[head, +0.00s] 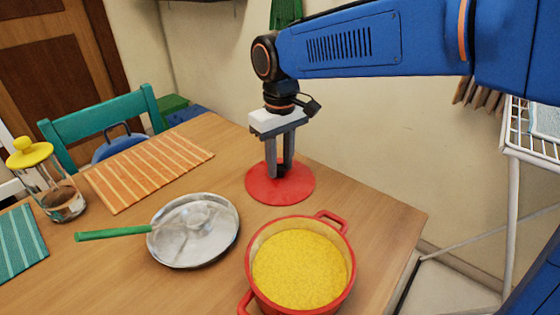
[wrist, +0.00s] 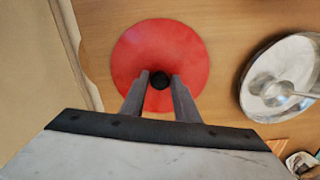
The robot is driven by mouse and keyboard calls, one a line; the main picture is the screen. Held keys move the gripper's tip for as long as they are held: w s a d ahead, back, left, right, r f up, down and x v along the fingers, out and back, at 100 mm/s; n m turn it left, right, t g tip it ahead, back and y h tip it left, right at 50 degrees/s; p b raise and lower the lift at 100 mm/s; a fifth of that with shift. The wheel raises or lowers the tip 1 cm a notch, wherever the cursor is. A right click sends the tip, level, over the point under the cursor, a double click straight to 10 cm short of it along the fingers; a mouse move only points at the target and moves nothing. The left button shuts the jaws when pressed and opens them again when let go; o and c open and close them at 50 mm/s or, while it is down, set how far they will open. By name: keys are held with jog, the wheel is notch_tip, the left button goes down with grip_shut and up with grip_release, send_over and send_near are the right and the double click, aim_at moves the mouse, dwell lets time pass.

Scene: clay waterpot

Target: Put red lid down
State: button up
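The red lid (head: 259,187) is a flat round disc at the table's far side, behind the red pot; it looks level and on or very close to the wooden top. Its dark round knob (wrist: 159,80) shows at the lid's centre in the wrist view. My gripper (head: 281,172) points straight down over the lid. In the wrist view, my gripper (wrist: 160,78) has one finger on each side of the knob, with no clear gap, so it looks shut on it. The lid (wrist: 158,40) shows whole except where the fingers cover it.
A red pot (head: 300,270) of yellow food stands close in front of the lid. A steel pan lid or pan with a green handle (head: 194,232) lies to the left. An orange striped mat (head: 150,172) and a yellow-topped jar (head: 45,180) are further left. The wall is behind.

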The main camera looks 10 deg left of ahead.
aim_at(280, 166)
jog(key=shift+o, duration=0.8)
notch_tip(280, 166, up, 12)
jog(key=shift+r, duration=0.2)
jog(key=s+d+f+m+t, duration=0.1)
jog(key=s+d+f+m, duration=0.1)
jog(key=d, duration=0.8)
jog(key=s+d+f+m+t, duration=0.1)
jog(key=s+d+f, duration=0.3)
jog(key=d, duration=0.7)
jog(key=s+d+f+m+t, duration=0.1)
jog(key=s+d+f+m, duration=0.2)
jog(key=d, duration=0.8)
jog(key=shift+s+d+f+m+y, duration=0.1)
jog(key=shift+f+m+y, duration=0.3)
jog(key=shift+m, duration=0.1)
jog(key=s+d+f+m+t, duration=0.1)
jog(key=s+d+f+m, duration=0.1)
jog(key=s+d+f, duration=0.4)
jog(key=shift+s+f+t+h, duration=0.35)
jog(key=shift+f+t+h, duration=0.05)
jog(key=shift+f, duration=0.3)
